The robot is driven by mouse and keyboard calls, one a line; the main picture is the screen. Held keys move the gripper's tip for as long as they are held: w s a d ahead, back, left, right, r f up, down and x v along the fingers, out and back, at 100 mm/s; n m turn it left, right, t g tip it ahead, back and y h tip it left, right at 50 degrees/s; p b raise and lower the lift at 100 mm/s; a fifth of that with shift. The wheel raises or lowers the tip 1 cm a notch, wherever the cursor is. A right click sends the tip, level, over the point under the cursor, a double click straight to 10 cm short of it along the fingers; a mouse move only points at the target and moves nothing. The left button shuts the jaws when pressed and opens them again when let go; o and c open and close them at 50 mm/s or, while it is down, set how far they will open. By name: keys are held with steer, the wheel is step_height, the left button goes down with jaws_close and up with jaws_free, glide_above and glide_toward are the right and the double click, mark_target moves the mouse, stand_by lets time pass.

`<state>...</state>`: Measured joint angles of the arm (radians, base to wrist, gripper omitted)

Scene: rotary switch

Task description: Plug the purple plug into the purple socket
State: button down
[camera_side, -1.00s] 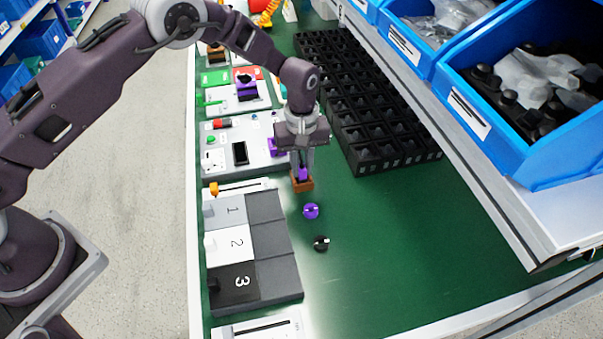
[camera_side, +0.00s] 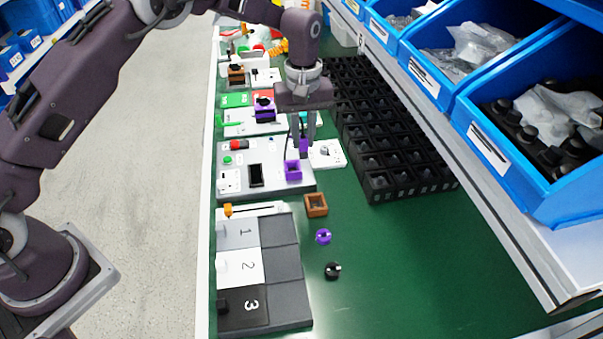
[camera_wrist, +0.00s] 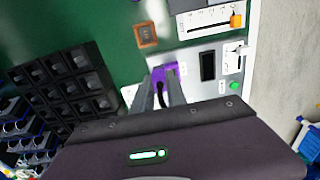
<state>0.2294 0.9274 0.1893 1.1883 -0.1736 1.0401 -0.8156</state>
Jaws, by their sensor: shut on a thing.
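My gripper (camera_side: 304,145) is shut on the purple plug (camera_side: 303,147), which shows as a small purple patch between the fingers. The fingers point down over the right edge of the grey control panel (camera_side: 240,187). The purple socket (camera_side: 293,170), a square frame with a dark opening, is on that panel, just in front of and slightly left of the held plug. The plug appears apart from the socket. In the wrist view, purple (camera_wrist: 165,72) shows at the fingertips, but I cannot tell plug from socket there.
An empty orange-brown square holder (camera_side: 316,204) stands on the green table. A purple knob (camera_side: 323,236) and a black knob (camera_side: 332,270) lie in front of it. A numbered panel (camera_side: 283,268) is at front left. A black compartment tray (camera_side: 385,150) stands to the right.

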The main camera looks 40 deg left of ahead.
steer(key=w+a, duration=0.1)
steer(key=a, duration=0.3)
steer(key=f, duration=0.9)
steer(key=shift+w+a, duration=0.1)
steer(key=shift+w, duration=0.15)
steer(key=c, duration=1.3)
jaws_free()
steer(key=shift+c, duration=0.2)
steer(key=shift+r, duration=0.1)
step_height(320, 180, up, 12)
steer(key=shift+r, duration=0.15)
